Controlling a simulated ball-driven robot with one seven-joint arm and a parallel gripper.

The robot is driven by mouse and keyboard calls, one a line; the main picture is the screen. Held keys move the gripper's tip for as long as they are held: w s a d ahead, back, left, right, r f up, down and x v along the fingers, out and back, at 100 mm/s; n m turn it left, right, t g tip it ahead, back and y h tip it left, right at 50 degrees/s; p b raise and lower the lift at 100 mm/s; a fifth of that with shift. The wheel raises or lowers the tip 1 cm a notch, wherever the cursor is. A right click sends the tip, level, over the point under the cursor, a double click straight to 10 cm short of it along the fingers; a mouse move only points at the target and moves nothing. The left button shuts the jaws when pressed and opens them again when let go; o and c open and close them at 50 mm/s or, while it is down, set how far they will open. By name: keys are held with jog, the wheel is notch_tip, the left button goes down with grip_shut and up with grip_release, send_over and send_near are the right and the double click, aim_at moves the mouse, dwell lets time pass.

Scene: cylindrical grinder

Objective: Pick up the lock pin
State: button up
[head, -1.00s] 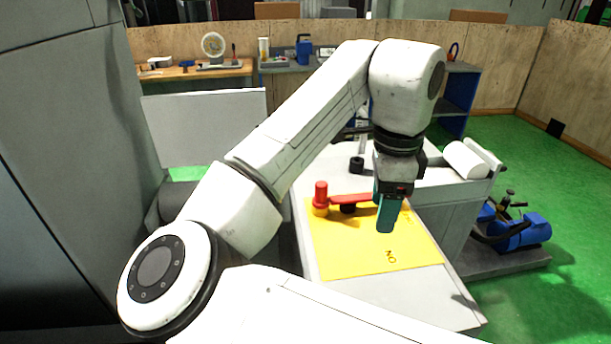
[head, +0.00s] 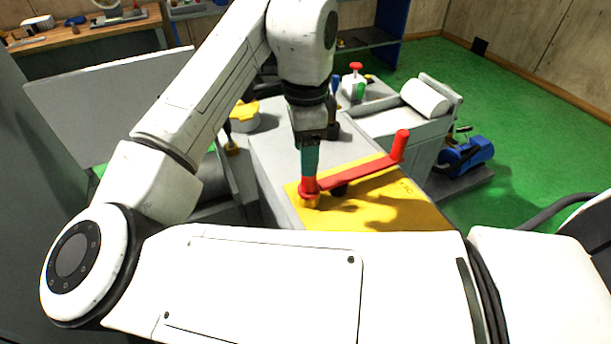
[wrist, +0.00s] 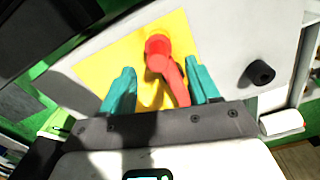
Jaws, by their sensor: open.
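My gripper (head: 310,174) points down with its teal fingers right at the left end of a long red lever (head: 350,176). A short red piece in an orange collar (head: 311,201), seemingly the lock pin (head: 308,187), shows at the fingertips and is partly covered by them. In the wrist view, the fingers (wrist: 160,85) are apart. A red knob (wrist: 158,44) and a red bar (wrist: 176,88) run between them, over the yellow plate (wrist: 88,68). I cannot tell whether the fingers touch the pin.
The lever's upright red handle (head: 401,144) stands to the right. The lever lies over a yellow plate (head: 425,214) on a grey machine. A white roll (head: 425,96) and a blue motor (head: 466,153) are farther right. A yellow knob (head: 243,112) stands behind left.

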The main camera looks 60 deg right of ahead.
aim_at(309, 186)
jog(key=shift+s+f+p, duration=0.15)
jog(key=shift+f+p, duration=0.25)
jog(key=shift+f, duration=1.25)
jog(key=shift+s+f+p, duration=0.15)
jog(key=shift+f+p, duration=0.2)
jog(key=shift+f, duration=1.25)
jog(key=shift+c, duration=0.4)
grip_shut()
